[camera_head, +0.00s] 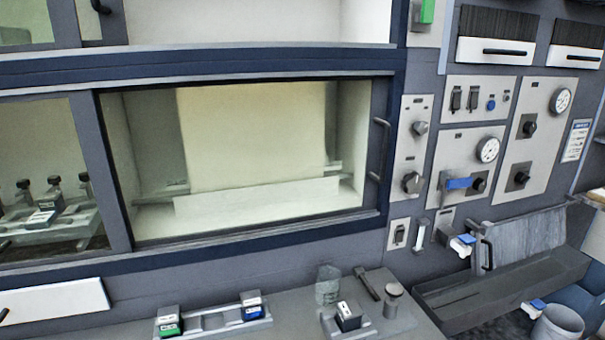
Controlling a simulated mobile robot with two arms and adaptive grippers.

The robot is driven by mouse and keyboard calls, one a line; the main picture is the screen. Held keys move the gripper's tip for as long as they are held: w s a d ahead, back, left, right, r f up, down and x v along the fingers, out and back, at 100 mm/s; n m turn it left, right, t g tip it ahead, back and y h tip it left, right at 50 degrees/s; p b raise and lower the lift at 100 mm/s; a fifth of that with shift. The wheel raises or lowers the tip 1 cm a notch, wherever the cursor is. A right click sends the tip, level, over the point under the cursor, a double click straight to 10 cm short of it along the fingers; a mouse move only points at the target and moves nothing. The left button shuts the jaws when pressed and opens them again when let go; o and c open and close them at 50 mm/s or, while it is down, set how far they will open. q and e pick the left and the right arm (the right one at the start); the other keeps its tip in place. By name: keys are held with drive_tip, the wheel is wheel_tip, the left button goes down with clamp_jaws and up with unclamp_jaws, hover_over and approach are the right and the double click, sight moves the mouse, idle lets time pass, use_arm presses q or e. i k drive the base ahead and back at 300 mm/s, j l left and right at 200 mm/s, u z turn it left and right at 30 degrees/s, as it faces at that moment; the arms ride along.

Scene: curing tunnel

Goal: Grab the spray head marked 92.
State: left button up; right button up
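I cannot read the number 92 on anything, so I cannot tell which thing is the marked spray head. Candidates are small dark blocks with white labels on the grey ledge at the bottom. One has a green front (168,322), one has a blue front (252,305), and one with a white label (348,317) sits on a small fixture to the right. Behind the left glass, several dark-knobbed pieces stand on a light rack (62,236), with small labels too blurred to read. Neither of my grippers is in view.
A large glass window (240,150) with a dark handle (381,150) fills the middle. A control panel with gauges (487,149) is at right. Below it are a dark trough (500,296) and a pale bucket (558,326). A metal cylinder (393,298) stands on the ledge.

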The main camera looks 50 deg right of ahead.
sight(350, 314)
drive_tip(key=z, duration=1.85)
